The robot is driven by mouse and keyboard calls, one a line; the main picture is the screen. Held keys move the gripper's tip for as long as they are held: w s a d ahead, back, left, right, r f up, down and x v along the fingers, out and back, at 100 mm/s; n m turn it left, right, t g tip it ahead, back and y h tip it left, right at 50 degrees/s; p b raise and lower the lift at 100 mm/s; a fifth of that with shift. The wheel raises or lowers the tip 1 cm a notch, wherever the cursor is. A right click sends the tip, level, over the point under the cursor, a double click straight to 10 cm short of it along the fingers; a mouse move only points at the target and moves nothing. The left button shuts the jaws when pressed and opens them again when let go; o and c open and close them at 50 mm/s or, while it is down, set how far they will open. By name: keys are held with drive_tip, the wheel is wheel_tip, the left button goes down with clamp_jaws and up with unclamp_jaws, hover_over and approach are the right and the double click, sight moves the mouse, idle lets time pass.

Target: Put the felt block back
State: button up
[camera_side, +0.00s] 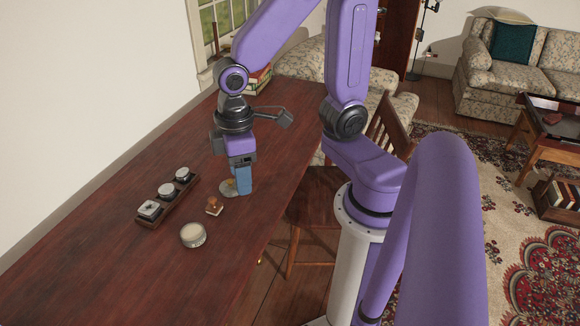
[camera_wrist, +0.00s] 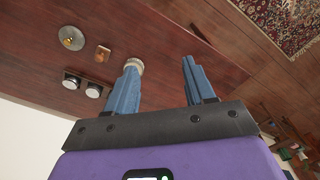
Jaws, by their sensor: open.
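A small brown block with a pale base (camera_side: 214,206) stands on the table, left of and nearer the camera than the gripper. It also shows in the wrist view (camera_wrist: 103,53). It may be the felt block; I cannot tell its material. The gap between fingertips and tabletop is hard to judge.
The near part of the wooden table (camera_side: 110,280) is clear. A chair (camera_side: 310,225) stands by its right edge.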

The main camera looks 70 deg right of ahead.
drive_tip(key=s+d+r+n, duration=0.1)
drive_tip(key=s+n, duration=0.3)
drive_tip(key=s, duration=0.6)
drive_tip(key=shift+d+r+n, duration=0.3)
drive_tip(key=shift+r, duration=0.55)
